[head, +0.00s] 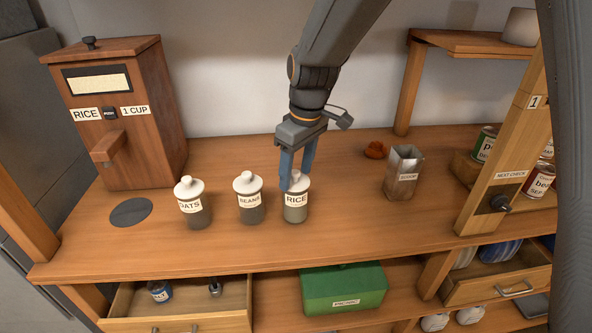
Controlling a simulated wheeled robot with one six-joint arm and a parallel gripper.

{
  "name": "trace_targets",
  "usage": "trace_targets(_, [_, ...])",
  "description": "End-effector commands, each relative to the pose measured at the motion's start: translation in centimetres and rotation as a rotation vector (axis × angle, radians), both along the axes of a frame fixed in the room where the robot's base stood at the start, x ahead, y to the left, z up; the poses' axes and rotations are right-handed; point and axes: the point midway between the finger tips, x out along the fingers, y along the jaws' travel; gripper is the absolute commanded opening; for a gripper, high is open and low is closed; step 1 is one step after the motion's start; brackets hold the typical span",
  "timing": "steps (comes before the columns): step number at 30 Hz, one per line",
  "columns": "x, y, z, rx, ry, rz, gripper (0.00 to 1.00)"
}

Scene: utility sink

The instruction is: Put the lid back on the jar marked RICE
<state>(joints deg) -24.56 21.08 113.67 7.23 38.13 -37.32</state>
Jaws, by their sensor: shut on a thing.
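The jar marked RICE (296,212) stands upright on the wooden counter, to the right of two similar jars. Its white lid (302,184) is at the jar's mouth. I cannot tell whether it is fully seated or just above. My gripper (290,184) points down over the jar, with its blue fingers shut on the lid. The fingers hide part of the lid and its knob. The BEANS jar (250,211) and the OATS jar (195,215) both wear white lids.
A wooden rice dispenser (125,120) stands at the back left. A green box (343,288) sits below, beside an open drawer (190,302). The counter in front of the jars is clear.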

Motion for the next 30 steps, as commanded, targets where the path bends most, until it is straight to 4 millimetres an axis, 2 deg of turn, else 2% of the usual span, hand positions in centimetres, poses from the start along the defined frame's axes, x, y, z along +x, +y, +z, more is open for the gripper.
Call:
trace_targets(5, [0.01, -0.01, 0.01, 0.000, 0.000, 0.000, 0.35])
trace_targets(6, [0.00, 0.00, 0.01, 0.000, 0.000, 0.000, 0.60])
trace_targets(9, [0.01, -0.01, 0.01, 0.000, 0.000, 0.000, 0.77])
trace_targets(16, [0.00, 0.00, 0.00, 0.000, 0.000, 0.000, 0.80])
trace_targets(19, [0.00, 0.00, 0.00, 0.000, 0.000, 0.000, 0.97])
trace_targets(30, [-0.01, 0.00, 0.16, 0.000, 0.000, 0.000, 0.97])
